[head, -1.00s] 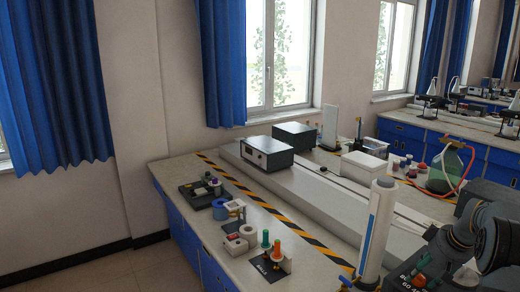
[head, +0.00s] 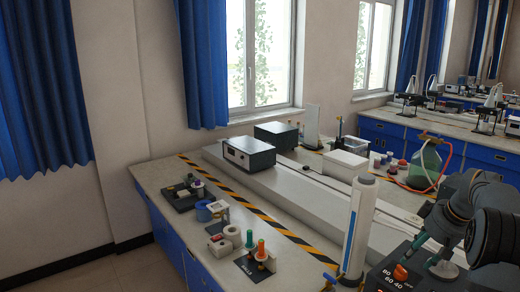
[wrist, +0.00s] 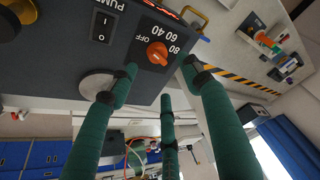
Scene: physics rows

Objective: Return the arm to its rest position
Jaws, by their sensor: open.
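My arm (head: 470,222) reaches in from the right edge of the head view, over a dark pump box (head: 385,278) with an orange knob (head: 400,272). The gap between fingers and knob cannot be judged.
A tall white cylinder (head: 357,228) stands beside the pump. A grey box (head: 248,155), a green-filled flask (head: 424,165) and small stands (head: 257,255) are on the bench. Striped tape (head: 260,215) runs along it. Floor at the lower left is clear.

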